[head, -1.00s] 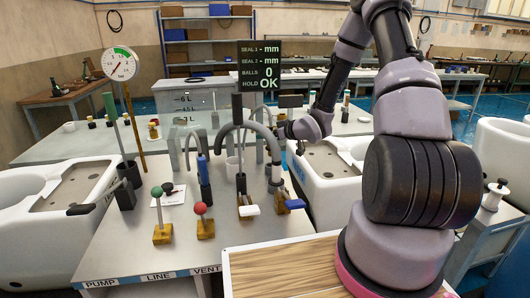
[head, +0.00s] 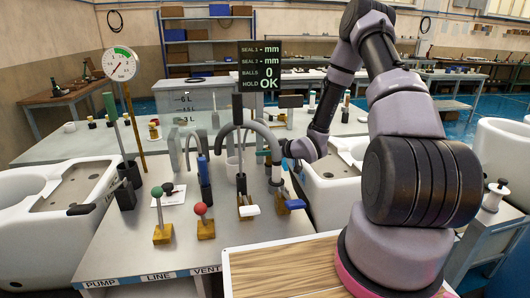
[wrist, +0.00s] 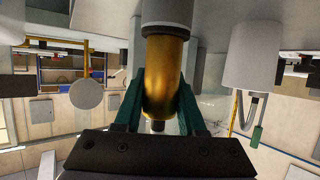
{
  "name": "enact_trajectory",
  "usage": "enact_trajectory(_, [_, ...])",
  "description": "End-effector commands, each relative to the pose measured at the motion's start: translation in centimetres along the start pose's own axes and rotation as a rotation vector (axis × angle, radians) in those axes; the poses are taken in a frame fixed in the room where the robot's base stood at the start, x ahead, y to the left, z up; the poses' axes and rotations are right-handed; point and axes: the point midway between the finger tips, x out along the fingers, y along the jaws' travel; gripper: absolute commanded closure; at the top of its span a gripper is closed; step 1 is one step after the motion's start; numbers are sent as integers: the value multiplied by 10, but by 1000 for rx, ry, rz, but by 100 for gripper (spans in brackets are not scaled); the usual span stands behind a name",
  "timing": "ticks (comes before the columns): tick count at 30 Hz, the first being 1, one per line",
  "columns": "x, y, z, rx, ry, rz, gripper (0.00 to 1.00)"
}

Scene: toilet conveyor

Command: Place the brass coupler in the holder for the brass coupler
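The brass coupler (wrist: 165,70) is a shiny gold cylinder in the middle of the wrist view. The green fingers of my gripper (wrist: 162,84) lie against both sides of it, shut on it. A grey cylinder (wrist: 167,14) lies directly beyond the coupler's far end; I cannot tell whether they are joined. In the head view my gripper (head: 284,158) is low over the right side of the workbench (head: 240,252), by the curved grey pipes; the coupler is not clear there. I cannot tell which fixture is its holder.
A grey curved pipe (head: 262,132) and a dark upright post (head: 238,125) stand close left of my gripper. Red (head: 201,208) and green (head: 156,191) knobbed levers are left. A white toilet casting (head: 330,192) is right.

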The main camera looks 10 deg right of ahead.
Motion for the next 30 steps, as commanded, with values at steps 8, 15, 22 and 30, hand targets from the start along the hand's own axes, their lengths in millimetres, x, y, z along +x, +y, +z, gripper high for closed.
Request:
enact_trajectory(8, [0, 0, 0, 0, 0, 0, 31])
enact_trajectory(15, [-8, 1, -3, 0, 0, 2, 31])
enact_trajectory(22, [-53, 2, -3, 1, -1, 5, 31])
enact_trajectory(30, [-104, 1, -3, 1, -1, 4, 31])
